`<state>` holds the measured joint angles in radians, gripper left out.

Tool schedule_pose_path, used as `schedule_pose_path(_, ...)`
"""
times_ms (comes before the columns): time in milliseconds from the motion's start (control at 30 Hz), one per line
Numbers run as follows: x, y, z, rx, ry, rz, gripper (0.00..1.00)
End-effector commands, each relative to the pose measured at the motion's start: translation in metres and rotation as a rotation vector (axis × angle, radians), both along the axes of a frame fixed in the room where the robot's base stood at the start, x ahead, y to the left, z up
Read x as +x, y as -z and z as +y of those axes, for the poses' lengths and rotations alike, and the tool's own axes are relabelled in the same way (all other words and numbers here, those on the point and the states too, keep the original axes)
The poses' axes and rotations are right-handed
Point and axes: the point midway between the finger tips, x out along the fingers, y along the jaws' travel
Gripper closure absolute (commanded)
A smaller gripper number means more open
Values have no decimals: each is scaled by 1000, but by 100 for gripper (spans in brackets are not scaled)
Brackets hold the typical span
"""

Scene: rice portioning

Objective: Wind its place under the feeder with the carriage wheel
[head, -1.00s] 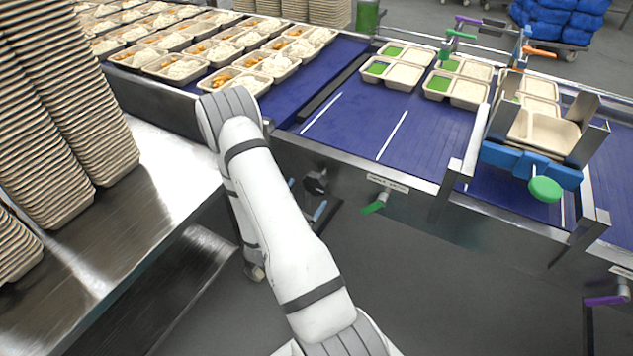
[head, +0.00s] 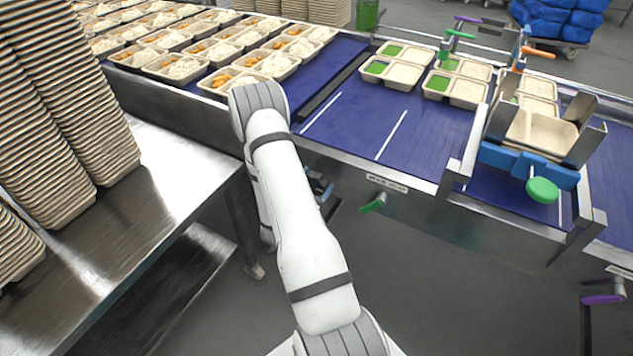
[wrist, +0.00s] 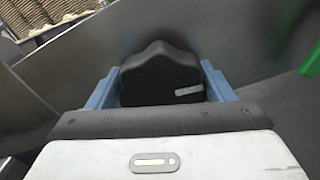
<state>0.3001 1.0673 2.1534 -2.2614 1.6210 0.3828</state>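My gripper (wrist: 162,92) has two blue fingers spread wide before a grey metal surface. A dark block with a small pale label (wrist: 160,68) shows between the fingers; I cannot tell what it is or whether they touch it. In the head view, my gripper (head: 320,188) is partly hidden by my arm, left of a green crank handle (head: 373,203) on the conveyor's front side. Green also shows at the wrist view's right edge. A green round knob (head: 543,190) sits on a blue-fronted tray holder (head: 497,156) at right. I cannot tell which part is the carriage wheel.
The blue conveyor (head: 350,125) carries rows of filled trays at left and trays with green portions farther right. Tall tray stacks (head: 75,110) stand on a steel table (head: 165,185) at left. A purple handle (head: 602,299) is at lower right. Floor between is clear.

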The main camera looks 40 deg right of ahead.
Motion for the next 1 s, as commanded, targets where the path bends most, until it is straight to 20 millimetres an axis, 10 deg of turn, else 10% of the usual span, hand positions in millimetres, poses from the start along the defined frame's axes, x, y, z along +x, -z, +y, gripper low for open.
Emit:
schedule_pose_path(300,1,-1,1,-1,-2,-2,51)
schedule_pose_path(933,3,-3,2,-58,-6,127,51)
schedule_pose_path(967,3,-3,2,-59,-5,126,26)
schedule_pose_path(1000,3,-3,1,-59,-5,126,22)
